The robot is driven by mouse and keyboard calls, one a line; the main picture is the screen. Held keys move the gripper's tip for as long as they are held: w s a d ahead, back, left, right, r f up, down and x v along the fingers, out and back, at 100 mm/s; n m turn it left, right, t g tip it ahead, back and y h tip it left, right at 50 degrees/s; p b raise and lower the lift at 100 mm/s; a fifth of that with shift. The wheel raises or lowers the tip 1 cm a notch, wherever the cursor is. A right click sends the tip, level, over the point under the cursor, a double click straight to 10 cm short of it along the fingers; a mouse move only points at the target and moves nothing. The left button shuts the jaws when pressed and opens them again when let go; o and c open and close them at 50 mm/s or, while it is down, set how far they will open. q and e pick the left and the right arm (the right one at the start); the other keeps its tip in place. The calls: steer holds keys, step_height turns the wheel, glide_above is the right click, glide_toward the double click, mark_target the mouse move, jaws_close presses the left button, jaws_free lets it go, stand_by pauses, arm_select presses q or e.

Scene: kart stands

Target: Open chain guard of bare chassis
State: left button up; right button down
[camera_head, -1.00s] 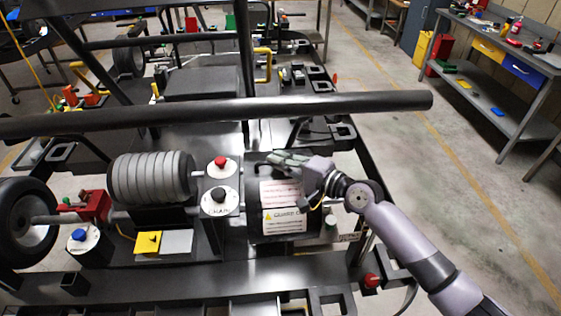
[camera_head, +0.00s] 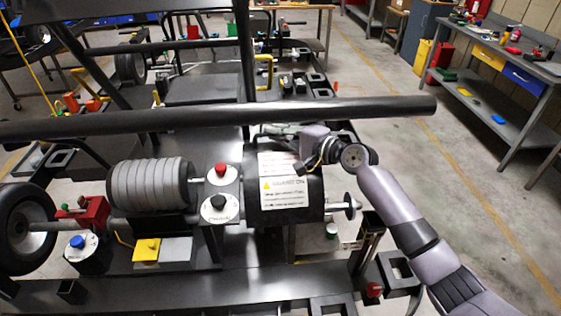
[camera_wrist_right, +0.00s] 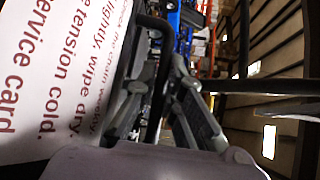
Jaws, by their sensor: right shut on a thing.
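The chain guard (camera_head: 314,190) is a black rounded cover with white labels, right of the two round dials on the chassis. It is tilted back, with its warning label facing up toward the head camera. My right gripper (camera_head: 283,131) is at the guard's upper far edge, its fingers partly hidden by the long black bar. In the right wrist view the gripper (camera_wrist_right: 165,90) is shut around a thin dark bar (camera_wrist_right: 156,95), which looks like the guard's handle. The guard's white label (camera_wrist_right: 60,70) fills the left of that view. My left gripper is not in view.
A long black tube (camera_head: 200,117) crosses the chassis just above my right gripper. An axle with a disc (camera_head: 345,206) shows right of the guard. A ribbed grey cylinder (camera_head: 150,186) and a wheel (camera_head: 25,225) are at left.

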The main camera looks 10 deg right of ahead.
steer(key=shift+w+r+m+g+h+p, duration=0.15)
steer(key=shift+w+r+p, duration=0.2)
steer(key=shift+w, duration=0.25)
steer(key=shift+w+r+m+g+h+p, duration=0.15)
steer(key=shift+w+r+p, duration=0.05)
steer(key=shift+w+p, duration=0.3)
steer(key=shift+w+f, duration=0.1)
steer(key=c, duration=2)
jaws_free()
steer(key=shift+o, duration=0.2)
steer(key=shift+d, duration=0.2)
steer(key=v, duration=1.1)
steer(key=shift+s+d, duration=0.25)
steer(key=shift+s, duration=0.1)
